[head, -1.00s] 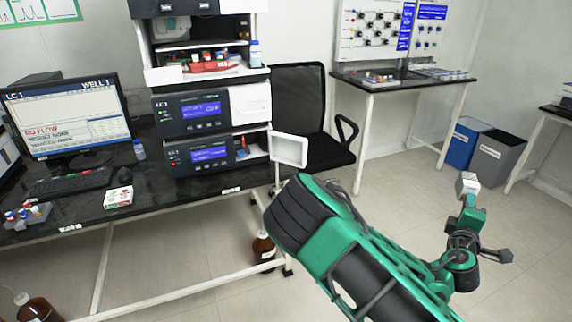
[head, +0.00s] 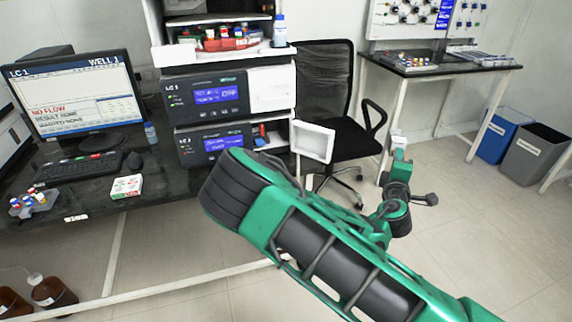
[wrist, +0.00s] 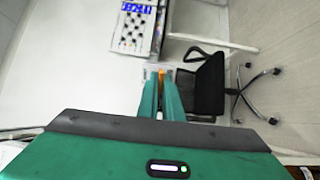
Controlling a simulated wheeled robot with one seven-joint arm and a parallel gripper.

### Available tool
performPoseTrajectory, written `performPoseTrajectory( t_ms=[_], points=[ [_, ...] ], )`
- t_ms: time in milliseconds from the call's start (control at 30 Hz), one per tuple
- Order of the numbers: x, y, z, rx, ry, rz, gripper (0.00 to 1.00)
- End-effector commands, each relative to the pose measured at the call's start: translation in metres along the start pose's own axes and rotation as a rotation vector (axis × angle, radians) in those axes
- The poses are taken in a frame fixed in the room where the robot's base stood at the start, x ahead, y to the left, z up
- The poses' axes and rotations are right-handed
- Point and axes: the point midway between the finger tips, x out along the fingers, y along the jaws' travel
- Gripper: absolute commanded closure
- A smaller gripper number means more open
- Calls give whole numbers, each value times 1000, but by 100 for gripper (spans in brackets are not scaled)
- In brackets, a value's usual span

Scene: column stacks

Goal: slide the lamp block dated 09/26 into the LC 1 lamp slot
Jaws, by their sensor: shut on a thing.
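My gripper (head: 400,152) is raised in front of the office chair, right of the LC 1 stack, in the head view. It is shut on a small whitish block (head: 398,138), taken to be the lamp block; its date is too small to read. In the wrist view the two green fingers (wrist: 161,95) stand close together, with an orange and pale piece (wrist: 161,72) between their tips. The lower LC 1 module (head: 214,145) has an open bay (head: 268,135) at its right, with small red and blue parts inside. Its white door (head: 313,142) is swung open. The slot's inside is mostly hidden.
A black chair (head: 335,110) stands right of the stack, behind my arm. The bench (head: 60,160) carries a monitor (head: 75,95), a small carton (head: 127,187) and a vial rack (head: 33,203). Bottles (head: 53,292) stand on the floor.

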Motion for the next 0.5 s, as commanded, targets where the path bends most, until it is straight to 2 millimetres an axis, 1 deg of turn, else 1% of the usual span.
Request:
performPoseTrajectory(
  t_ms=[100,400,500],
  points=[
    [-2,0,-9,1,11,1,100],
    [-4,-4,-13,0,14,-7,100],
    [-7,-7,-20,-1,24,-10,100]
  ],
)
